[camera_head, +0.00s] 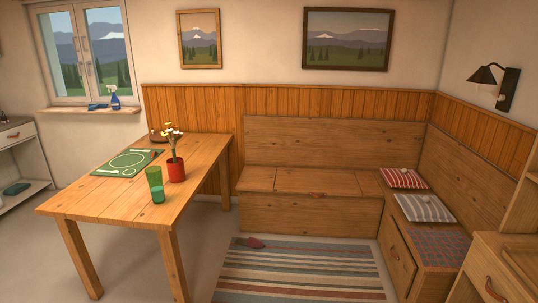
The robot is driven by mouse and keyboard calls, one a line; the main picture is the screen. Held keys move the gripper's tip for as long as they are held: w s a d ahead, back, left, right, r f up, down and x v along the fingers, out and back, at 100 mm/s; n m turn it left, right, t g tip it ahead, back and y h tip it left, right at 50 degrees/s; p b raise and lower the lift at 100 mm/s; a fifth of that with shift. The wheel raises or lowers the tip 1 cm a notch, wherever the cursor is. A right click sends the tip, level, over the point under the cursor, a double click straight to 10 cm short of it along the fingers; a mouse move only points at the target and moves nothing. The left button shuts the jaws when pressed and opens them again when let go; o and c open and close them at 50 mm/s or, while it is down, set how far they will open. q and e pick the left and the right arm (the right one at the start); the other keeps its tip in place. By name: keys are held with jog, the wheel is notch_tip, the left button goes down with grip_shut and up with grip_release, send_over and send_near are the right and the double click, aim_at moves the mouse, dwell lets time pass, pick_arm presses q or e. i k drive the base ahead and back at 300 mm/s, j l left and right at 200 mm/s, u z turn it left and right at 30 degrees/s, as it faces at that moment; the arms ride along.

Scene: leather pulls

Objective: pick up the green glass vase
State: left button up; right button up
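The green glass vase (155,184) stands upright on the wooden table (100,200), near its front right part. It looks like a tall, translucent green tumbler. Just behind and to its right is a red pot (176,170) holding white and yellow flowers on stems. The two stand close together; I cannot tell whether they touch. Neither of my grippers shows in the head view.
A green placemat (128,163) with a plate and cutlery pattern lies behind the vase, and a brown bowl (158,136) at the table's far end. A wooden corner bench (300,214) lines the wall. A striped rug (300,270) covers floor right of the table.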

aim_at(154, 174)
jog(key=i+z, duration=0.45)
jog(key=i, duration=0.6)
jog(key=i+l+u, duration=0.1)
jog(key=i+u, duration=0.3)
jog(key=i+l+u, duration=0.2)
jog(key=u, duration=0.2)
